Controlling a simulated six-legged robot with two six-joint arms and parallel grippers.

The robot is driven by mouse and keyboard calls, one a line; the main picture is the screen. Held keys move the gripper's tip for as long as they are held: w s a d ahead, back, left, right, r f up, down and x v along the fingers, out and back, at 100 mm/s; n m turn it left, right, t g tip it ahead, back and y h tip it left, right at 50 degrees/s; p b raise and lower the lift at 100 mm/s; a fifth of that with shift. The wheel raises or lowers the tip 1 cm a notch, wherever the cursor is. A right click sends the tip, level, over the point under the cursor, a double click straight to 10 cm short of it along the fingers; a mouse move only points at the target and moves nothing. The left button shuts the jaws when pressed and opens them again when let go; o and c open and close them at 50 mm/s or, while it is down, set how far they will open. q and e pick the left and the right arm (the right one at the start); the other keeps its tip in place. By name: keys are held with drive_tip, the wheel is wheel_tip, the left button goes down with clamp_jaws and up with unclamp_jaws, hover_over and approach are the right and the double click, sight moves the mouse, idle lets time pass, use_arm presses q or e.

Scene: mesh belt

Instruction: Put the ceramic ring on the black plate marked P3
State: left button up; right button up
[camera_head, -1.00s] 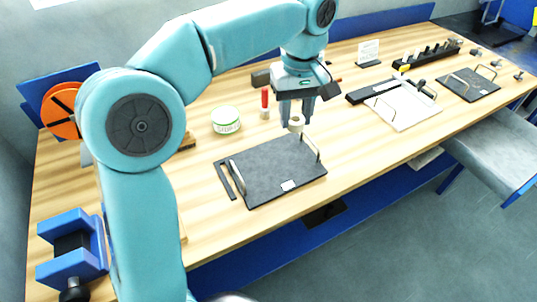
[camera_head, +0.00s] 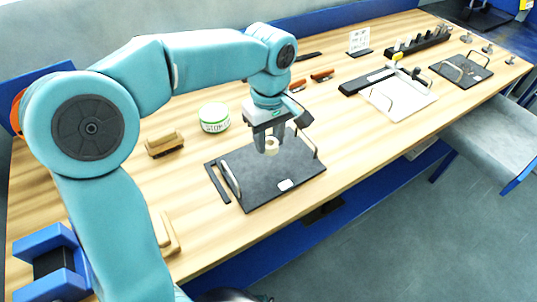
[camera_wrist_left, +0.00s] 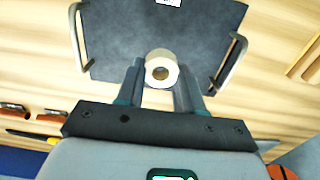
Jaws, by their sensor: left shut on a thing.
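The cream ceramic ring (camera_head: 271,146) is between the fingertips of my left gripper (camera_head: 270,150), which is shut on it. In the left wrist view the ring (camera_wrist_left: 161,55) shows its round hole between the two fingers (camera_wrist_left: 160,75). The black plate (camera_head: 300,171) with two metal handles lies below; the ring is over its far middle part. I cannot tell if the ring touches the plate. A small white label (camera_head: 285,184) sits at the plate's near edge, its text too small to read. My right gripper is not in view.
A white and green tub (camera_head: 214,117) and a wooden brush (camera_head: 165,144) stand left of the gripper. A white plate (camera_head: 402,100) with handles and another dark plate (camera_head: 461,69) lie to the right. A blue vise-like block (camera_head: 48,268) is at the lower left.

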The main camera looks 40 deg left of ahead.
sight(269, 163)
use_arm(q)
wheel_tip(269, 163, down, 5)
drive_tip(key=shift+w+f, duration=0.1)
drive_tip(key=shift+f, duration=0.1)
drive_tip(key=shift+b, duration=0.35)
drive_tip(key=o, duration=1)
drive_tip(key=shift+f, duration=0.1)
